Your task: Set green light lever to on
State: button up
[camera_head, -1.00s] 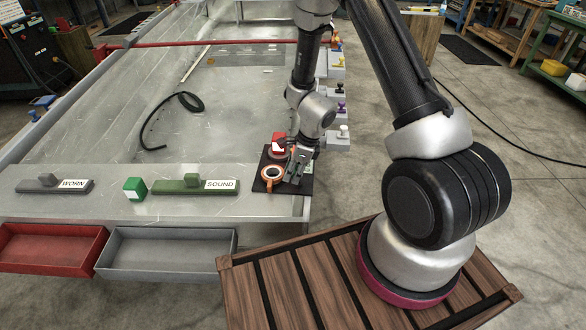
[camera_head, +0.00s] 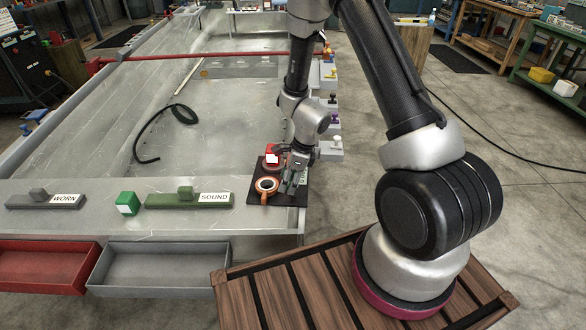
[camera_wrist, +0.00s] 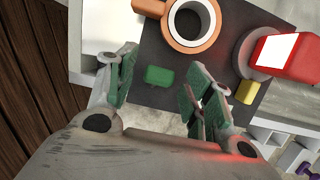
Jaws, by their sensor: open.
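A small green piece (camera_wrist: 160,76) lies on or stands up from a dark board; it may be the green light lever, but its on or off position cannot be told. The dark board (camera_head: 285,196) is at the bench's right front corner and also shows in the wrist view (camera_wrist: 180,55). My gripper (camera_head: 291,180) is low over the board's right part. In the wrist view my gripper (camera_wrist: 165,66) is open, its green-padded fingers on either side of the green piece, with gaps visible. In the head view the gripper hides that piece.
On the board are an orange ring-like cup (camera_wrist: 190,22), a red block with a white face (camera_wrist: 285,55) and a small yellow piece (camera_wrist: 247,92). Left on the bench are a green cube (camera_head: 127,204) and a green bar marked SOUND (camera_head: 165,201). Red (camera_head: 40,270) and grey (camera_head: 155,272) trays hang in front.

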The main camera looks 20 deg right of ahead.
jog(key=v, duration=1)
jog(key=shift+r, duration=0.2)
jog(key=s+d+r+n+t+h, duration=0.1)
jog(key=s+d+r+n, duration=0.2)
jog(key=s+r+n, duration=0.4)
jog(key=s+d+r+n+t+h, duration=0.1)
jog(key=s+d+r+n, duration=0.3)
jog(key=s+r+n, duration=0.3)
jog(key=s+d+r+n+t+h, duration=0.1)
jog(key=s+d+r+n, duration=0.3)
jog(key=s+r+n, duration=0.4)
notch_tip(320, 180, up, 7)
jog(key=shift+n, duration=0.4)
